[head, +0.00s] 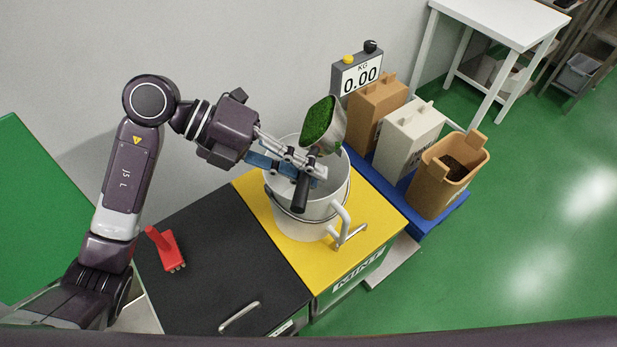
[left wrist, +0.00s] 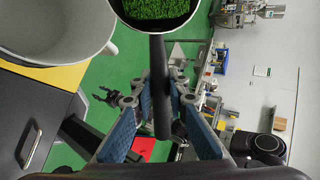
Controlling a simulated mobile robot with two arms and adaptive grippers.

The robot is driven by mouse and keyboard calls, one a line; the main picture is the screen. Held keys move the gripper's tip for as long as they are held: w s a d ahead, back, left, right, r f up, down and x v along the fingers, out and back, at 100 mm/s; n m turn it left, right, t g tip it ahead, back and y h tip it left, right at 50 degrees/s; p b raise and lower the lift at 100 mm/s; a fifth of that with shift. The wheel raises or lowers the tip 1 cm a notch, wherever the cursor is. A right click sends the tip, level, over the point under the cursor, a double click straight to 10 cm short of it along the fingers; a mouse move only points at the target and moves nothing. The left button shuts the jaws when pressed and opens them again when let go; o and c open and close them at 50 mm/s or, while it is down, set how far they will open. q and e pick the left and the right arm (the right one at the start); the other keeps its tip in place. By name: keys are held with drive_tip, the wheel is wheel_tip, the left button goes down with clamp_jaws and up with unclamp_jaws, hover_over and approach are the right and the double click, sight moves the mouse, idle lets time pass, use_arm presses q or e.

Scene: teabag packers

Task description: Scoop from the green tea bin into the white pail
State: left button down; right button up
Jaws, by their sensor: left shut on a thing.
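My left gripper (head: 305,172) is shut on the black handle (head: 300,195) of a metal scoop (head: 332,130). The scoop is heaped with green tea (head: 317,121) and tilted, above the far rim of the white pail (head: 322,208). In the left wrist view the handle (left wrist: 161,90) lies between the blue finger pads, with the green load (left wrist: 155,8) at the top edge and the pail (left wrist: 55,25) at upper left. A dark claw-like shape (left wrist: 114,97) there may be my right gripper; its state is unclear. I cannot tell which bin is the green tea bin.
The pail stands on a yellow lid (head: 380,222), next to a black-lidded bin (head: 215,265) with a red brush (head: 166,250). A scale display (head: 362,77) reads 0.00. Brown and white containers (head: 408,135) stand on a blue base at right. Green floor (head: 520,230) is clear.

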use_arm(q)
drive_tip(key=a+h+b, duration=0.1)
drive_tip(key=h+b, duration=0.3)
drive_tip(key=b, duration=0.1)
drive_tip(key=a+g+h+b, duration=0.1)
drive_tip(key=h+b, duration=0.4)
drive_tip(key=b, duration=0.1)
drive_tip(key=a+h+b, duration=0.1)
drive_tip(key=h+b, duration=0.3)
drive_tip(key=b, duration=0.2)
drive_tip(key=shift+w+a+f+n+h, duration=0.15)
drive_tip(key=shift+w+n+h, duration=0.2)
drive_tip(key=shift+n+h, duration=0.05)
idle(0.6)
